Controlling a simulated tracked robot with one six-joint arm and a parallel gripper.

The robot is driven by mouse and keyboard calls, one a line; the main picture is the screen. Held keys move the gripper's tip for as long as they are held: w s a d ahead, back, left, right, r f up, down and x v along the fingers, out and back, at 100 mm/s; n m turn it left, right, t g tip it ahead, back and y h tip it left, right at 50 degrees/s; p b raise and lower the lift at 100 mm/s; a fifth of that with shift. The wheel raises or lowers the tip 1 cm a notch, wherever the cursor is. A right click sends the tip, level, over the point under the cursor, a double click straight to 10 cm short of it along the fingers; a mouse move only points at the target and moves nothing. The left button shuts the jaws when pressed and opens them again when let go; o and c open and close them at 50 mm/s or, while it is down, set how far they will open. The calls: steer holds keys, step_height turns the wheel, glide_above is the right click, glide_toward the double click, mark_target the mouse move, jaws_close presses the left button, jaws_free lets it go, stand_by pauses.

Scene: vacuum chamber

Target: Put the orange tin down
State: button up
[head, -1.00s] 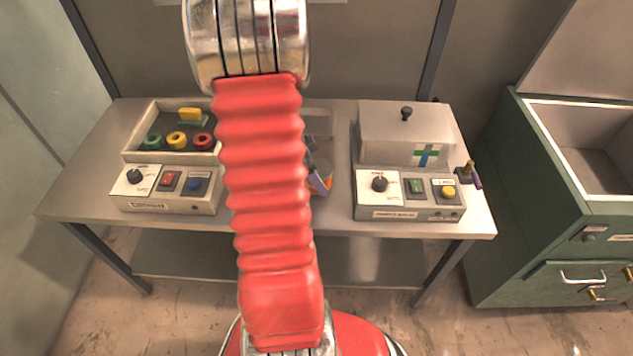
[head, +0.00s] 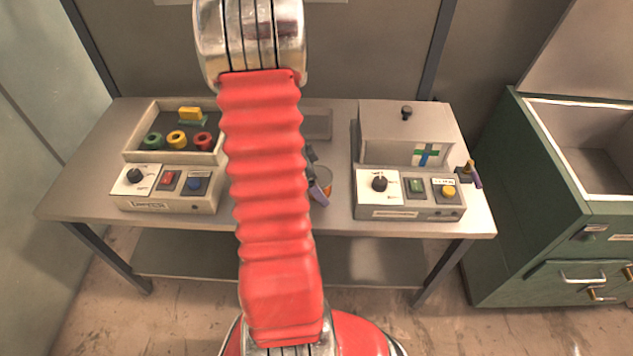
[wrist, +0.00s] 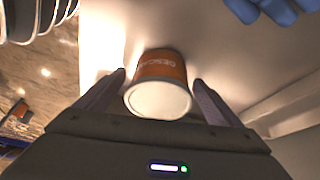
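The orange tin (wrist: 160,70) has a pale round end facing the wrist camera and white lettering on its side. It stands between the two fingers of my gripper (wrist: 160,80), with a narrow gap showing on each side. The fingers are open and look clear of the tin. In the head view a bit of the orange tin (head: 328,188) shows on the table, right of my red arm, beside a purple-looking finger of my gripper (head: 316,178). My arm hides much of the gripper there.
The table (head: 290,222) holds a control box with a tray of coloured rings (head: 178,140) at left and a lidded box with a dial panel (head: 405,135) at right. A green cabinet (head: 540,200) stands at far right. A blue rounded thing (wrist: 270,10) shows at the wrist view's top right.

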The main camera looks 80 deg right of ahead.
steer(key=shift+r, duration=0.15)
steer(key=v, duration=1.2)
stand_by(0.7)
steer(key=w+a+r+n+t+h, duration=0.1)
steer(key=w+a+r+n+t, duration=0.1)
steer(key=w+a+r+n, duration=0.5)
steer(key=w+a+r+n+t, duration=0.35)
steer(key=w+a+n, duration=0.45)
steer(key=a, duration=0.5)
steer(key=a+r+n+t+y, duration=0.1)
steer(key=a+r+n+t, duration=0.1)
steer(key=a+n, duration=0.5)
steer(key=a+r+n+t+y, duration=0.2)
steer(key=a+r+n, duration=0.2)
steer(key=a, duration=1.4)
steer(key=n, duration=0.3)
steer(key=shift+r+n, duration=0.2)
steer(key=shift+n, duration=0.2)
